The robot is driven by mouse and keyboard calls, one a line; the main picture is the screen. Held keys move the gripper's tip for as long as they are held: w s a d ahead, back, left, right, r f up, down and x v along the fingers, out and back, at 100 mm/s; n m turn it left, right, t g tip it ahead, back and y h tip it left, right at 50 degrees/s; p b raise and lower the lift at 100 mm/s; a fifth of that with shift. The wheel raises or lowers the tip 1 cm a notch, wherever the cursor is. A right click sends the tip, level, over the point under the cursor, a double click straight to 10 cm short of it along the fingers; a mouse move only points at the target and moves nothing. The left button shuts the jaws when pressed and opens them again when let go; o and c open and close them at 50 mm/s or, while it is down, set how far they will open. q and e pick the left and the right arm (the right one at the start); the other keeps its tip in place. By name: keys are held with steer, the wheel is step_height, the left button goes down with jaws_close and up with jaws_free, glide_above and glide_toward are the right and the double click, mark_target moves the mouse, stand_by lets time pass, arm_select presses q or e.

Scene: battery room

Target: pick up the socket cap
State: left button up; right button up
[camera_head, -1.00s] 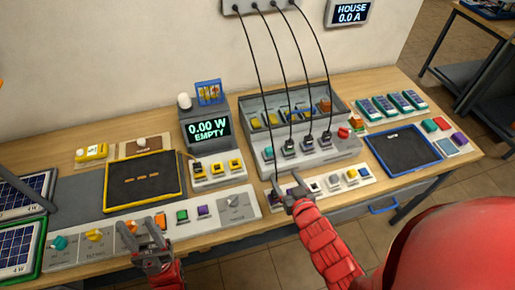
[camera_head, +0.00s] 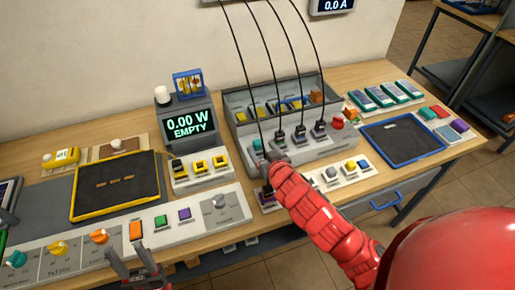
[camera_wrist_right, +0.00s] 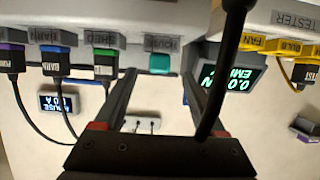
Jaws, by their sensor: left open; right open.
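The teal piece on the front of the grey socket box, which I take to be the socket cap, shows at the box's left end (camera_head: 257,146). In the right wrist view the teal cap (camera_wrist_right: 159,64) sits under a label, between and beyond my fingertips. My right gripper (camera_head: 273,163) is just in front of the box's left end, open; its fingers (camera_wrist_right: 160,82) point at the cap with nothing held. I cannot tell whether they touch it. My left gripper (camera_head: 133,262) is open and empty at the bench's front edge.
A black cable (camera_wrist_right: 213,95) runs close by the right-hand finger in the wrist view. Several cabled plugs (camera_head: 300,134) stand along the box.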

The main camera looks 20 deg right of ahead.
mark_target(259, 145)
steer(key=shift+p+x, duration=0.6)
steer(key=shift+x, duration=1.75)
steer(key=shift+c, duration=0.3)
jaws_close()
